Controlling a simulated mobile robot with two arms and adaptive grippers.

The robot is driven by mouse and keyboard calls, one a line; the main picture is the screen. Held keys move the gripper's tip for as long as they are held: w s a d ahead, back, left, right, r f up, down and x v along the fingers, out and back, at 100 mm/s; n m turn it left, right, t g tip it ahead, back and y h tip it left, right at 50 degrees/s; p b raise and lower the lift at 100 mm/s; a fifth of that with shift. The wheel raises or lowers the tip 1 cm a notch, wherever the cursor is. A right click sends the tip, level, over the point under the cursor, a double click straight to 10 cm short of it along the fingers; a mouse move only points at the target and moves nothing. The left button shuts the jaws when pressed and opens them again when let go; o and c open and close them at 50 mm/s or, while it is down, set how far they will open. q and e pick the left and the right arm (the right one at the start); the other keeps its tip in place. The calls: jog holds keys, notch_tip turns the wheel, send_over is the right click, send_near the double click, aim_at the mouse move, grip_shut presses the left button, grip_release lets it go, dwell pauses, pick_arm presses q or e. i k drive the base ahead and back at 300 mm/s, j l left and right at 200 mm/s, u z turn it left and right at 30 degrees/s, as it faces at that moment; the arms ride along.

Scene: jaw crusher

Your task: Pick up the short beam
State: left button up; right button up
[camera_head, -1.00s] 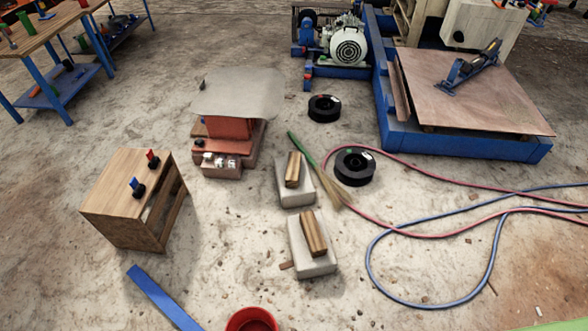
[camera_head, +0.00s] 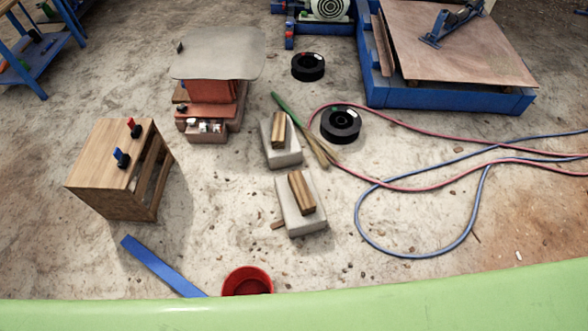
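A blue flat bar (camera_head: 162,266) lies on the floor at the lower left; its near end reaches the green edge at the bottom. Two short wooden pieces (camera_head: 278,130) (camera_head: 302,192) lie on two pale blocks (camera_head: 284,155) (camera_head: 305,222) near the middle. I cannot tell from the view which of these is the short beam. Neither of my grippers shows in the head view.
A wooden box (camera_head: 100,160) stands at left, a red bucket (camera_head: 247,281) at the bottom. Hoses (camera_head: 450,247) lie at right. Black spools (camera_head: 340,125), a green-handled broom (camera_head: 290,115) and a red machine (camera_head: 212,92) stand or lie behind. Open floor lies between.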

aim_at(163, 270)
jog(key=u, duration=1.7)
jog(key=i+j+z, duration=0.2)
jog(key=j, duration=0.25)
jog(key=j+z, duration=0.15)
jog(key=j, duration=0.25)
jog(key=i, duration=0.05)
